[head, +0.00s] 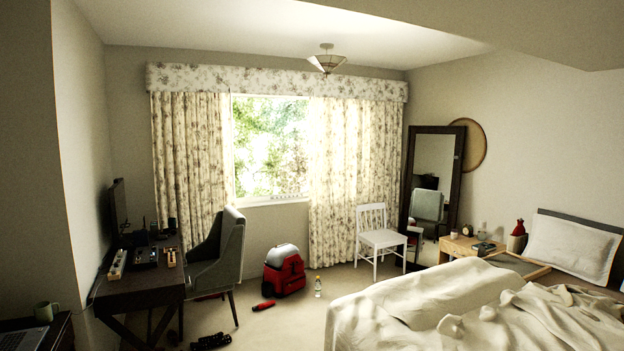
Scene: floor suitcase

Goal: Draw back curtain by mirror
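A floral curtain (341,170) hangs on the right side of the window (270,145), next to the mirror. It covers the window's right part and reaches down behind the white chair. A tall dark-framed mirror (434,165) leans in the right corner, just right of this curtain. A second floral curtain (188,165) hangs at the window's left, gathered to the side. The middle of the window is uncovered. My gripper is not in view.
A white chair (379,237) stands before the curtain by the mirror. A red bag (284,275), a small bottle (318,287) and a red item (264,305) lie on the floor. The bed (440,295) fills the right front; a desk (140,281) and grey chair (217,260) stand left.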

